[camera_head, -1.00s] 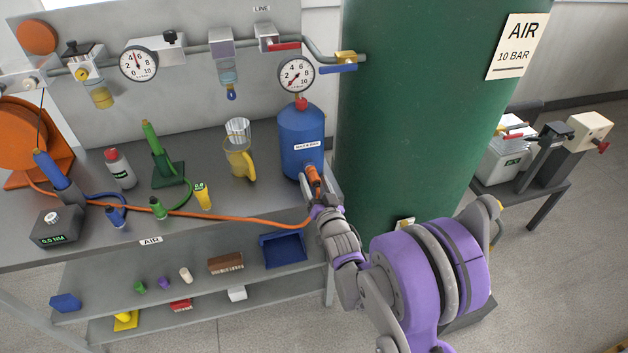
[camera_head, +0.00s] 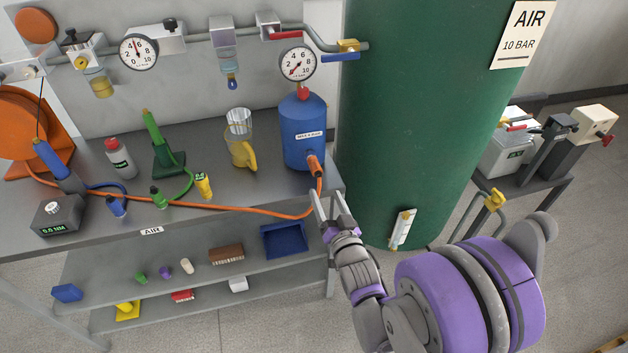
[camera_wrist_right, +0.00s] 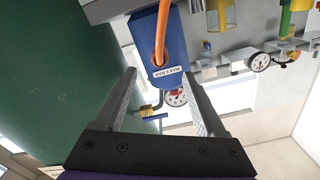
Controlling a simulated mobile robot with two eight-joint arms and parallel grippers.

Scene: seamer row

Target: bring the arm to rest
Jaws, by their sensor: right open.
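My right gripper (camera_head: 328,207) is open and empty, just off the front right corner of the bench, in the head view. Its two fingers are apart, with nothing between them. The blue tank (camera_head: 303,135) stands upright on the bench beyond it. An orange connector (camera_head: 314,165) sits on the tank's lower front, with the orange hose (camera_head: 270,214) hanging from it. In the right wrist view the open gripper (camera_wrist_right: 161,100) faces the blue tank (camera_wrist_right: 146,45), with a gap between. My left gripper is not in view.
The big green air vessel (camera_head: 420,110) stands close to the right of the bench. The bench (camera_head: 110,245) holds a yellow jug (camera_head: 241,153), bottles and an orange reel (camera_head: 30,130). A shelf below holds a blue tray (camera_head: 284,241). Floor shows at the lower right.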

